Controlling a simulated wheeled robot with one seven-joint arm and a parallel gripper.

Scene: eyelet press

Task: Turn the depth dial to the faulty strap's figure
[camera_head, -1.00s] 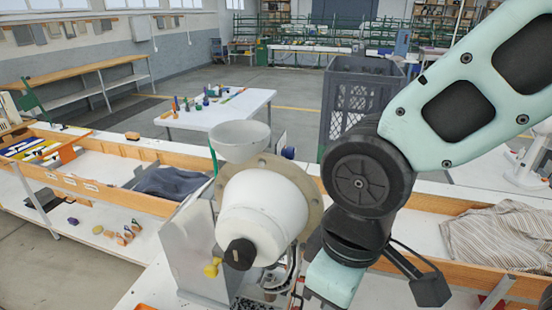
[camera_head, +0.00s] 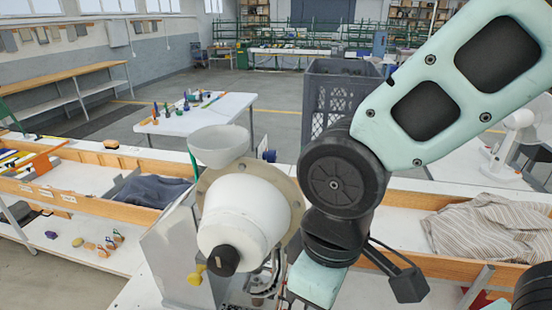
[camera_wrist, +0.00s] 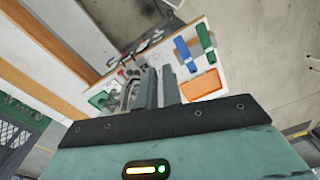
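The eyelet press, with a large white rounded housing (camera_head: 240,212), stands at the lower middle of the head view. A black knob (camera_head: 224,260) and a yellow knob (camera_head: 196,275) show on it; I cannot tell which, if either, is the depth dial, and no figures are readable. In the wrist view, my gripper's fingers (camera_wrist: 160,88) are close together over a white work surface (camera_wrist: 222,62), with nothing clearly held. A blue strap-like piece (camera_wrist: 185,54) and a green one (camera_wrist: 204,37) lie beyond them. My gripper is out of the head view's picture.
An orange tray (camera_wrist: 200,85) lies right of the fingers. A wooden-edged bench (camera_head: 85,203) holds dark cloth (camera_head: 150,188), and striped cloth (camera_head: 490,225) lies at right. A dark crate (camera_head: 335,95) and a white table (camera_head: 215,115) stand behind the press.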

